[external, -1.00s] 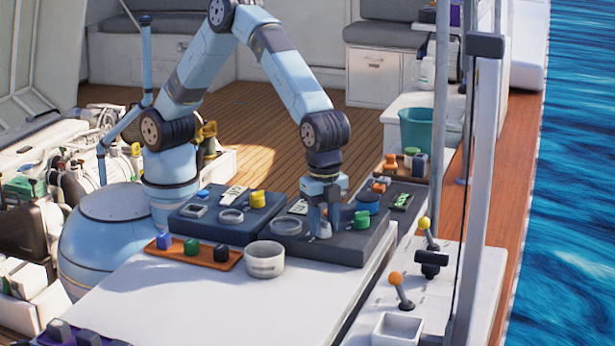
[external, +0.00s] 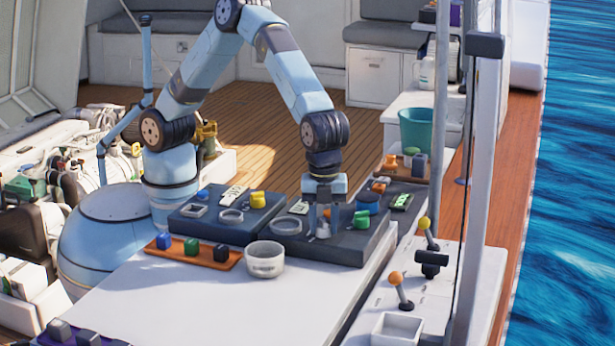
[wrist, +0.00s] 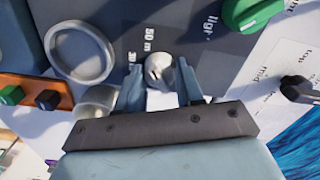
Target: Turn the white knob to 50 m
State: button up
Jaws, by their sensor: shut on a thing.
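The white knob (wrist: 157,70) is on the dark panel (wrist: 130,15) in the wrist view, between my two fingertips (wrist: 158,80). Labels reading "50 m" (wrist: 150,38) and "30" (wrist: 133,55) are printed on the panel just beyond it. A small dark mark shows on the knob's top, but I cannot tell exactly which label it points to. In the external view my gripper (external: 323,222) points straight down at the right-hand dark panel, shut on the knob, which is mostly hidden there by the fingers.
A grey ring (external: 286,226) lies left of my gripper and a green knob (external: 361,219) stands close on its right. A white round cup (external: 264,260) and an orange tray (external: 202,261) with small blocks are to the front left. The white tabletop in front is mostly clear.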

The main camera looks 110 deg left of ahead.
aim_at(325, 221)
jog(key=shift+w, duration=0.1)
jog(key=o, duration=1)
jog(key=shift+o, duration=0.2)
notch_tip(325, 221, up, 14)
jog(key=shift+f, duration=0.15)
dwell(0.4)
